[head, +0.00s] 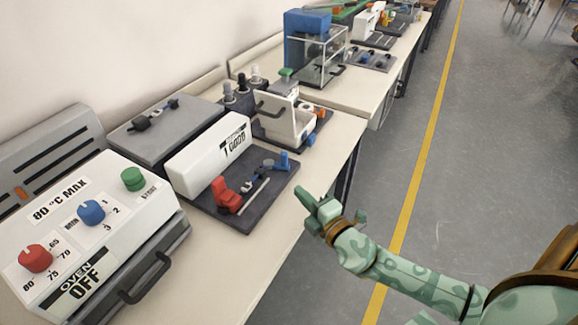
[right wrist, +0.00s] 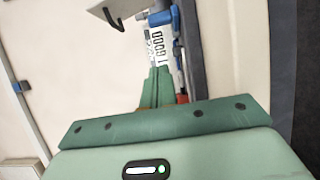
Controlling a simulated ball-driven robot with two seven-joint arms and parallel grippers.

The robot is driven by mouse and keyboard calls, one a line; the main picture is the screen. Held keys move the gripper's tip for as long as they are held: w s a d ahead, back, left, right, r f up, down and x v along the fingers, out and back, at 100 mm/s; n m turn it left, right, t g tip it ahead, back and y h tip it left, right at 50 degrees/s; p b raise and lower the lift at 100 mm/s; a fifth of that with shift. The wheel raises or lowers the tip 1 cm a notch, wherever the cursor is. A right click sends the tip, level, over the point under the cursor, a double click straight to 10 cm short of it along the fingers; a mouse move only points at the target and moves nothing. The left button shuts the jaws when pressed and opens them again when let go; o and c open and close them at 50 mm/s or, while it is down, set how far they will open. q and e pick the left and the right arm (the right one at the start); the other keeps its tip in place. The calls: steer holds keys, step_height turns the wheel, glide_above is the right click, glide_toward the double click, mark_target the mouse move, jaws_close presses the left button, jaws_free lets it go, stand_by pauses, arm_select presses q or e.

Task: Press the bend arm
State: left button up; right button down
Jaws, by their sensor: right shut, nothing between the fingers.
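The bending device is a dark base plate (head: 220,218) on the table with a white counter box (head: 208,158) along its back. On the plate are a red block (head: 226,195), a thin metal rod (head: 256,194) and a blue part (head: 282,162). I cannot tell for sure which piece is the bend arm. My right gripper (head: 305,197) is shut and empty, off the table's front edge, to the right of the plate and apart from it. In the right wrist view its green fingers (right wrist: 155,88) are together, with the blue part (right wrist: 176,35) beyond them. My left gripper is not in view.
The white oven (head: 100,220) with red, blue and green knobs stands at the left, its black handle (head: 145,280) facing front. A white press (head: 285,118) with a black handle stands behind the bending device. The grey floor (head: 450,130) beside the table is clear.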

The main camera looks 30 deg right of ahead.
steer(key=w, duration=0.7)
steer(key=shift+w+a, duration=0.25)
steer(key=shift+a, duration=0.1)
steer(key=shift+w+d+f, duration=0.1)
steer(key=shift+w+d, duration=0.75)
steer(key=shift+d, duration=0.05)
steer(key=shift+w+d+b, duration=0.3)
steer(key=shift+w+d, duration=0.1)
steer(key=shift+w, duration=0.05)
